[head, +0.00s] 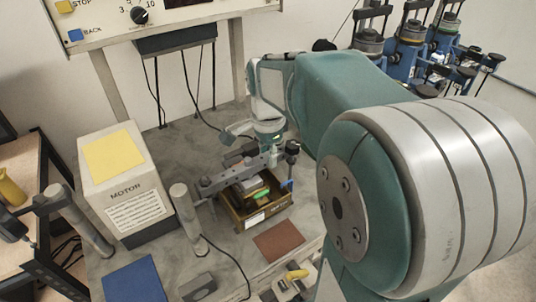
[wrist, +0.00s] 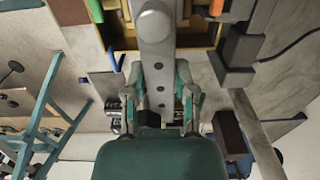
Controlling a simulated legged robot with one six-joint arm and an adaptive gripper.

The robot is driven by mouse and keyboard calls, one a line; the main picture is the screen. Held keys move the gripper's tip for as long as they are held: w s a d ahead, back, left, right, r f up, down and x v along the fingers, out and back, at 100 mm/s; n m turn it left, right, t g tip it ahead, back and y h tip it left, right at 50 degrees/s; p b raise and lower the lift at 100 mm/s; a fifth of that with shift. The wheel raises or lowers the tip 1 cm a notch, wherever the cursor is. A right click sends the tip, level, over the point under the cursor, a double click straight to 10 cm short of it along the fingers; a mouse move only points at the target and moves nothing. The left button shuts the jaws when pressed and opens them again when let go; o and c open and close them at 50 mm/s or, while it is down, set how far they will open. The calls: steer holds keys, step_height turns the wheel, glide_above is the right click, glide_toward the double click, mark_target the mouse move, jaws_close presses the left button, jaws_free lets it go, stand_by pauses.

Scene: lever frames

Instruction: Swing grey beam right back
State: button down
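The grey beam (head: 232,176) is a flat bar with a row of dark holes, lying across above an open wooden box. In the head view it slants from a grey post at lower left up to my gripper (head: 262,148) at upper right. In the wrist view the beam (wrist: 158,70) runs down the middle from a round grey end, between the two fingers of my gripper (wrist: 159,75). One finger stands on each side of it, very near its edges. I cannot tell whether they press on it.
The wooden box (head: 262,216) holds green and orange things under the beam. A grey post (head: 187,212) and a motor box (head: 128,190) stand to the left. A dark upright with a knob (head: 292,150) stands close right of the gripper. A brown mat (head: 279,241) lies in front.

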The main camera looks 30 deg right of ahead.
steer(key=shift+w+f, duration=0.1)
steer(key=w+a+n, duration=0.1)
steer(key=w+n, duration=0.1)
steer(key=w, duration=0.1)
steer(key=w+a+n, duration=0.1)
steer(key=w+n, duration=0.2)
steer(key=w+a+n, duration=0.1)
steer(key=w+n, duration=0.1)
steer(key=shift+w+a, duration=0.25)
steer(key=shift+w, duration=0.15)
steer(key=w+a+n, duration=0.5)
steer(key=a+n, duration=0.3)
steer(key=shift+w+a, duration=0.15)
steer(key=shift+a, duration=0.1)
stand_by(0.3)
